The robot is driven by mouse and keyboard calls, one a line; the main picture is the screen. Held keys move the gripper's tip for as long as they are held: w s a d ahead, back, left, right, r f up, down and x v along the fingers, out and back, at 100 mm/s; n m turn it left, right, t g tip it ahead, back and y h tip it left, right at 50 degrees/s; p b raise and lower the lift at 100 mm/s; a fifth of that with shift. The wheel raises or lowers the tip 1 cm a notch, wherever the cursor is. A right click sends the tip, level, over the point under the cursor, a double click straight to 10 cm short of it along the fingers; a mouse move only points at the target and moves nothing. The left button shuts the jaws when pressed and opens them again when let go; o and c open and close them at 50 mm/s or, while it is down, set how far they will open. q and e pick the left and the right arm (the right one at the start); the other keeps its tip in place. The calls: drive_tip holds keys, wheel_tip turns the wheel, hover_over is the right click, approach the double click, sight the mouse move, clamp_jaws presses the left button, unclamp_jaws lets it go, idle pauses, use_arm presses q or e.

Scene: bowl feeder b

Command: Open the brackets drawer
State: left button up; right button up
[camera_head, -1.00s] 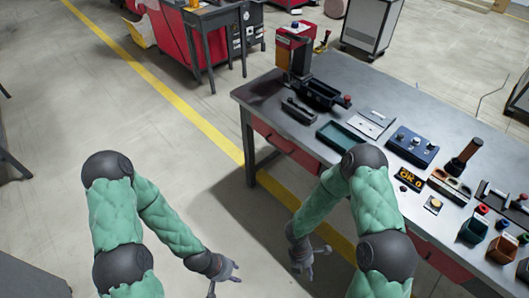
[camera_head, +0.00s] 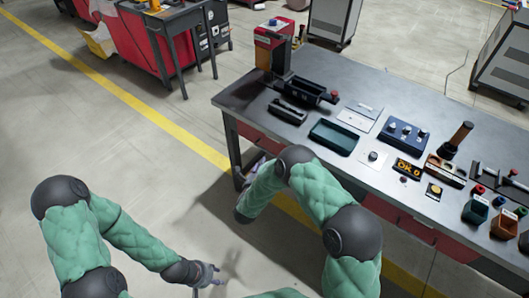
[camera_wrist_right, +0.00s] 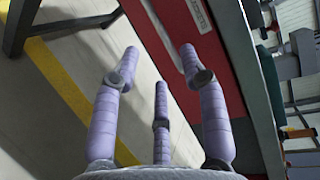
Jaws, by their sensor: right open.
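Red drawer fronts run under the grey workbench's front edge. One front (camera_wrist_right: 190,75) fills the middle of the right wrist view, with a small label (camera_wrist_right: 197,15) too small to read; I cannot tell if it is the brackets drawer. Another red front (camera_head: 430,228) shows further right in the head view. My right gripper (camera_wrist_right: 159,58) is open and empty, its fingers pointing toward the near drawer front. In the head view it is mostly hidden behind my arm, by the bench's left end. My left gripper (camera_head: 207,278) hangs over the floor, fingers spread and empty.
The workbench top (camera_head: 245,95) holds a teal tray (camera_head: 334,136), a black bin (camera_head: 306,90), a blue control box (camera_head: 402,134) and small coloured bins at right. A bench leg (camera_head: 233,150) stands near my right gripper.

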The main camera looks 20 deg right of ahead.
sight(268, 151)
drive_tip(key=shift+b+x, duration=1.45)
drive_tip(key=shift+x, duration=3.5)
drive_tip(key=shift+d+f, duration=0.1)
clamp_jaws()
